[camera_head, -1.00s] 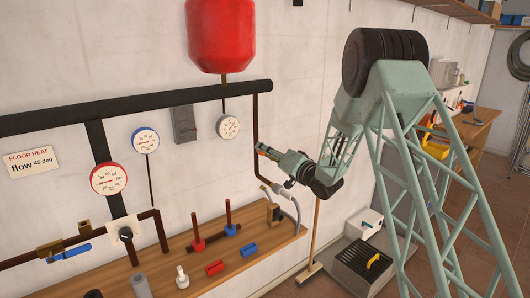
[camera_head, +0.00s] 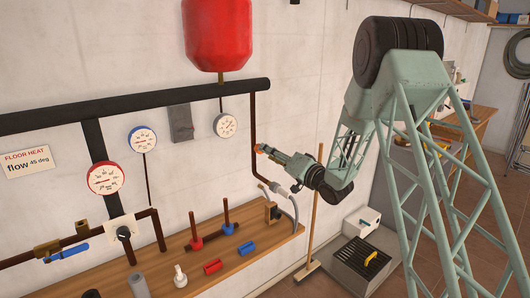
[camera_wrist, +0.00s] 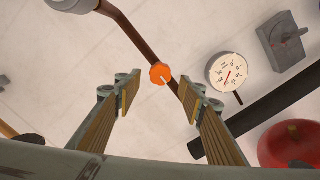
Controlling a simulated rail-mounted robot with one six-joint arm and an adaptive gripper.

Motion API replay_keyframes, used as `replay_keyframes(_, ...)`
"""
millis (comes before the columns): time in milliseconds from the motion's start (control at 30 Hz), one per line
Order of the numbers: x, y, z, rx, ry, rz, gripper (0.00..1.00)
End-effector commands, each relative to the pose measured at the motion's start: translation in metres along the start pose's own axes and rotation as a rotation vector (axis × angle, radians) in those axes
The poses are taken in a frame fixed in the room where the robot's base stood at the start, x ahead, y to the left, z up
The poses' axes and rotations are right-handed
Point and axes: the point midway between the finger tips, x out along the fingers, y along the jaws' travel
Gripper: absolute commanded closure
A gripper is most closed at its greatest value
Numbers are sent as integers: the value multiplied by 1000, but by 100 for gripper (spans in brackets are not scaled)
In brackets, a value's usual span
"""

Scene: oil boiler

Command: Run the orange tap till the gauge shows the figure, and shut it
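The orange tap (camera_wrist: 160,74) is a small round knob with a pale mark, on a brown pipe. In the wrist view it lies beyond and between my open fingertips, with no visible contact. My gripper (camera_wrist: 162,96) is empty. In the head view my gripper (camera_head: 266,150) points left at the pipe, and the tap is a small orange spot (camera_head: 259,148) at its tip. A white round gauge (camera_wrist: 230,71) with a red needle is right of the tap; it also shows in the head view (camera_head: 226,125). Its figures are too small to read.
A sign (camera_head: 27,162) reads "FLOOR HEAT flow 45 deg". Blue-rimmed (camera_head: 142,139) and red-rimmed (camera_head: 107,178) gauges hang left. A red tank (camera_head: 217,35) is above the black pipe (camera_head: 190,95). A wooden shelf (camera_head: 215,255) with fittings lies below; a broom (camera_head: 314,225) stands right.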

Motion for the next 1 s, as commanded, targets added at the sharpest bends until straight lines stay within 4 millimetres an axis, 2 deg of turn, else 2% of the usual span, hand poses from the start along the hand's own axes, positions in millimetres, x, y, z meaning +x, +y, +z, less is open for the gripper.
replay_keyframes(300, -47, 0, 0, 1, 1, 2, 63)
replay_keyframes(500, -64, 0, -1, 0, 1, 0, 63)
replay_keyframes(1000, -71, 0, 0, 0, 1, 0, 63)
